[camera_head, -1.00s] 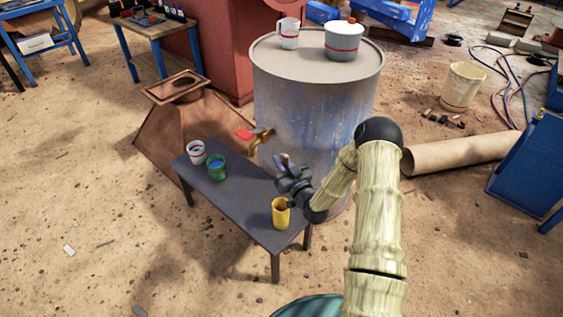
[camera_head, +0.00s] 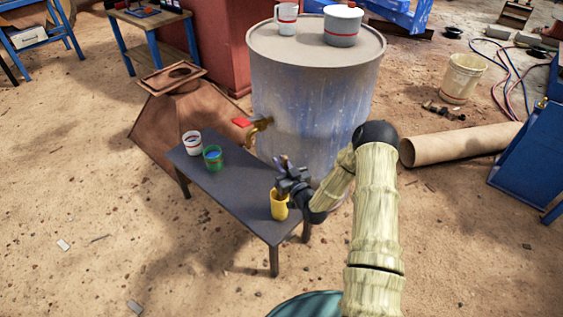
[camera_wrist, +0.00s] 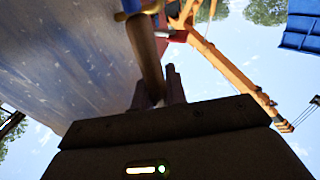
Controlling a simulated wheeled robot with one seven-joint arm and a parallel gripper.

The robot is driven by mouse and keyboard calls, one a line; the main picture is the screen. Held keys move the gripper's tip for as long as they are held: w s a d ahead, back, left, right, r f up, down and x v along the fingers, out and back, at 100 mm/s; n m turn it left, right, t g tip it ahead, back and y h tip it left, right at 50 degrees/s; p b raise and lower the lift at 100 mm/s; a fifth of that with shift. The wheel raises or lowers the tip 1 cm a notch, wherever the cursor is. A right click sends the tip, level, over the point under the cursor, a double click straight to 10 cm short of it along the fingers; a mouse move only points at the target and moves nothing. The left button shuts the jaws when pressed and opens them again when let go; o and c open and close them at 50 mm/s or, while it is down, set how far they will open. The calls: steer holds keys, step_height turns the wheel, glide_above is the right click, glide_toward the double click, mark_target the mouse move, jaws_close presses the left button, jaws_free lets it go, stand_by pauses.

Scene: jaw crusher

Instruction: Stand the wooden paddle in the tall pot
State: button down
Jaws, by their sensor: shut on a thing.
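My gripper (camera_head: 283,164) is shut above the near end of the dark bench (camera_head: 228,192). In the wrist view my gripper's fingers (camera_wrist: 163,88) close on a plain brown wooden stick, which looks like the paddle (camera_wrist: 146,55). It extends away from the jaws; its far end is not clear. In the head view I cannot make out the paddle apart from the gripper. A yellow pot (camera_head: 279,208), seemingly the tall pot, stands upright on the bench. My gripper overlaps its rim in the picture; I cannot tell whether anything touches or is inside it.
A green pot (camera_head: 213,160) with blue contents and a white pot (camera_head: 192,145) stand at the bench's far end. A large blue-grey drum (camera_head: 305,100) with a red-handled tap (camera_head: 258,124) rises close behind. Sandy floor lies open to the left.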

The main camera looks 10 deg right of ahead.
steer(key=shift+a+f+b, duration=0.15)
steer(key=shift+f+b, duration=0.2)
steer(key=shift+f, duration=0.25)
steer(key=shift+a+f+b, duration=0.15)
steer(key=shift+f+b, duration=0.2)
steer(key=shift+f, duration=0.2)
steer(key=shift+d+f+b, duration=0.15)
steer(key=shift+f+b, duration=2.15)
steer(key=shift+f, duration=0.7)
steer(key=c, duration=1.3)
jaws_free()
steer(key=shift+c, duration=0.2)
steer(key=shift+s, duration=0.15)
steer(key=p+v, duration=0.2)
steer(key=v, duration=1.5)
steer(key=shift+p, duration=0.3)
